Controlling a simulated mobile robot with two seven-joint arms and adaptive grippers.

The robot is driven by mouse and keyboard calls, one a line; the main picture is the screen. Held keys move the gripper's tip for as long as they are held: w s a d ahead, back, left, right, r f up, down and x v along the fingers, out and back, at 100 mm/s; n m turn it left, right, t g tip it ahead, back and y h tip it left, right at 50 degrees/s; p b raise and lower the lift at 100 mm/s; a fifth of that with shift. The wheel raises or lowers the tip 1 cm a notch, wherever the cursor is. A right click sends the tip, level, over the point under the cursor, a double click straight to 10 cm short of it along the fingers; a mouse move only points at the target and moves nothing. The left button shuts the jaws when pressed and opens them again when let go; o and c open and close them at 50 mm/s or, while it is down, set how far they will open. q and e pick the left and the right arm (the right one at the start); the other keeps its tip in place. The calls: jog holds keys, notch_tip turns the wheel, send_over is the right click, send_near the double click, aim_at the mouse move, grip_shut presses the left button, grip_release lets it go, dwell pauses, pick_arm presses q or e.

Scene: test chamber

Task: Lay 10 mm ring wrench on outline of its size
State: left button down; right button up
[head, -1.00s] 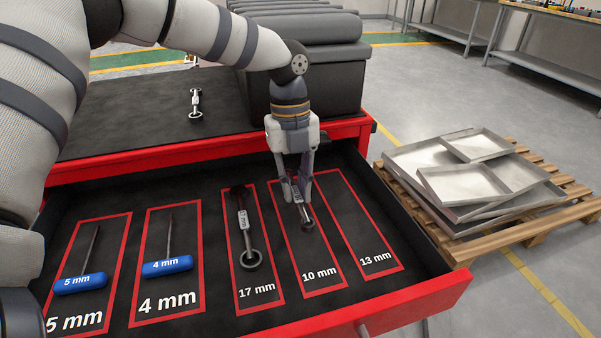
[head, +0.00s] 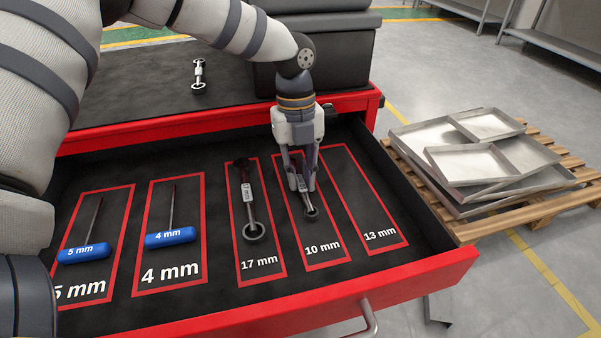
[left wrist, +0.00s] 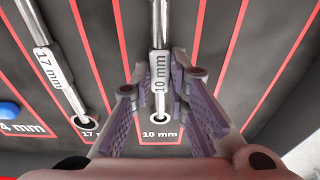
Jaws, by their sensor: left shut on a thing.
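My left gripper (head: 301,187) points down into the open drawer and is shut on the 10 mm ring wrench (head: 311,214). In the left wrist view the wrench (left wrist: 160,70) lies between the fingers, its "10 mm" label showing and its ring toward the printed size. It is over the red 10 mm outline (head: 328,264), roughly in line with its length. The fingers hide part of the shaft in the head view. I cannot tell whether the wrench touches the drawer floor. My right gripper is not in view.
The 17 mm wrench (head: 254,231) lies in the outline to the left, beside the 4 mm (head: 170,238) and 5 mm (head: 84,253) drivers. The 13 mm outline (head: 386,249) is empty. Another wrench (head: 198,75) lies on the cabinet top. Metal trays (head: 470,165) sit on a pallet at right.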

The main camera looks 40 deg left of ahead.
pick_arm(q)
jog(key=shift+f, duration=0.1)
jog(key=c, duration=1.5)
grip_release()
jog(key=shift+o, duration=0.2)
